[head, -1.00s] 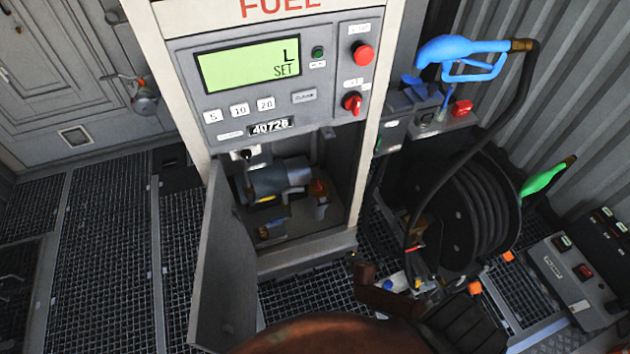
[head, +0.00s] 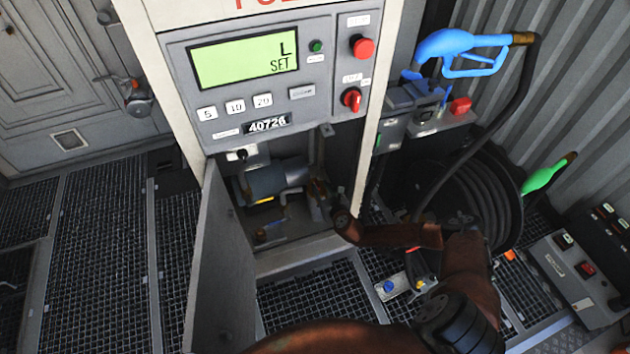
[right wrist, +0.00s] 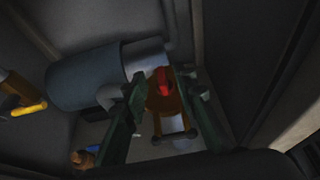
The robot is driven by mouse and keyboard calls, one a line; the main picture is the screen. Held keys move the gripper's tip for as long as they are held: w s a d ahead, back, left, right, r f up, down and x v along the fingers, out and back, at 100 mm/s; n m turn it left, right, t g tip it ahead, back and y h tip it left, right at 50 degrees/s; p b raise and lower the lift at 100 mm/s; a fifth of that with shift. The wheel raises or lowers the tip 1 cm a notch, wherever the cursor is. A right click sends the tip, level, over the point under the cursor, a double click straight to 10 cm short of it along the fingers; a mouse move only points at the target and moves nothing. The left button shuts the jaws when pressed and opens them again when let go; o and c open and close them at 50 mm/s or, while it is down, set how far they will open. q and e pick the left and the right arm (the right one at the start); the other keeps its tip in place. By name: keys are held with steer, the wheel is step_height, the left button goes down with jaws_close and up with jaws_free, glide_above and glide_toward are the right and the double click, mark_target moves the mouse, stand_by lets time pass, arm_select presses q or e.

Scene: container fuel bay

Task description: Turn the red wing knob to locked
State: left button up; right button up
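A red wing knob (right wrist: 162,82) on a brass-coloured valve body (right wrist: 163,103) is inside the open lower cabinet, seen in the right wrist view. My right gripper (right wrist: 164,78) is open, with one finger on each side of the knob and visible gaps between. I cannot tell its exact depth over the knob. In the head view my right gripper (head: 322,196) reaches into the cabinet's right side and hides the knob. Another red turn knob (head: 351,99) is on the dispenser's front panel. No lock marking is readable. My left gripper is not in view.
The cabinet door (head: 222,270) hangs open on the left. A grey pump cylinder (head: 268,182) lies beside the valve. The cabinet's right post (head: 374,150) is close to my right gripper. A hose reel (head: 480,205) stands at right. Grating floor is clear at left.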

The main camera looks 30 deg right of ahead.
mark_target(316, 181)
steer(key=x, duration=0.1)
steer(key=b+x, duration=0.1)
steer(key=x, duration=0.1)
steer(key=b+x, duration=0.1)
steer(key=x, duration=0.1)
steer(key=shift+w+f, duration=0.15)
steer(key=shift+f, duration=0.2)
steer(key=shift+w+d+f+b, duration=0.1)
steer(key=shift+w+f+b, duration=0.15)
steer(key=shift+w, duration=0.45)
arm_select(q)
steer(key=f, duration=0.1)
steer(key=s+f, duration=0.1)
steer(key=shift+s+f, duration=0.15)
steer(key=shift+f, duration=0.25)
arm_select(e)
steer(key=shift+r, duration=0.1)
steer(key=shift+c, duration=0.2)
jaws_close()
